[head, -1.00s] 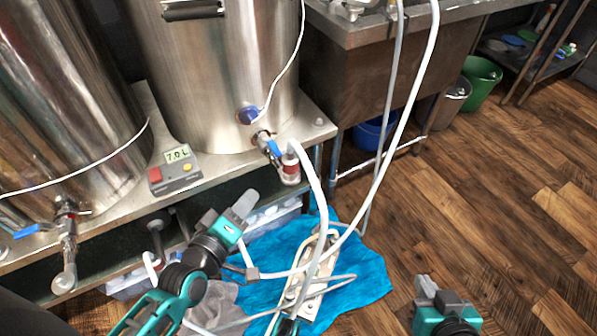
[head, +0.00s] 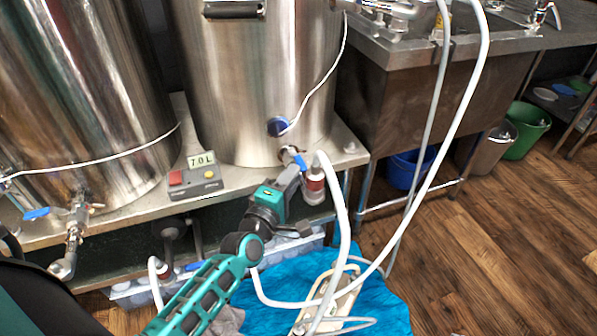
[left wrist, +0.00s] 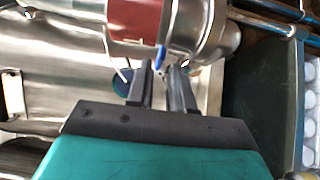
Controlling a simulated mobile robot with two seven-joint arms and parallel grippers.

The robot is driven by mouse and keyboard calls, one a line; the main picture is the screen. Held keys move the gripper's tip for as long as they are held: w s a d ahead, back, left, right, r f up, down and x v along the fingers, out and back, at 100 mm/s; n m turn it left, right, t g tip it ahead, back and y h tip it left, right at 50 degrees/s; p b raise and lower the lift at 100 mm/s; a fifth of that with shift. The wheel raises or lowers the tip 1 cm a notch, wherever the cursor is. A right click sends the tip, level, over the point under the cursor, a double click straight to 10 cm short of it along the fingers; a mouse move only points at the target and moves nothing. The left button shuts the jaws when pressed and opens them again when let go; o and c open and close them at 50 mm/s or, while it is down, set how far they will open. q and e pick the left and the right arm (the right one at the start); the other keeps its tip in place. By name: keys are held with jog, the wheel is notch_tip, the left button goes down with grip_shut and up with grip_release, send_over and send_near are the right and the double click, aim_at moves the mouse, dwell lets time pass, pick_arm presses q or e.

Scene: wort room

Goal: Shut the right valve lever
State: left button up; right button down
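The right valve has a blue lever (head: 299,160) low on the front of the right kettle (head: 255,90). The lever also shows in the left wrist view (left wrist: 160,58), just ahead of the gap between my fingertips. My left gripper (head: 293,173) is at the valve, close to the lever, with its fingers partly covering the valve body in the head view. In the left wrist view the two dark fingers (left wrist: 163,85) stand apart with nothing clearly held. I cannot tell whether they touch the lever. My right gripper is not in view.
A white hose (head: 341,205) runs from the red-banded fitting (head: 314,188) beside the valve. A display box (head: 196,178) sits on the bench at left. The left kettle's blue lever (head: 37,213) is farther left. A steel sink (head: 400,50) stands at right.

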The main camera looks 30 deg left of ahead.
aim_at(297, 159)
pick_arm(q)
jog(key=shift+w+b, duration=0.3)
jog(key=shift+w, duration=1.6)
jog(key=shift+c, duration=0.3)
grip_shut()
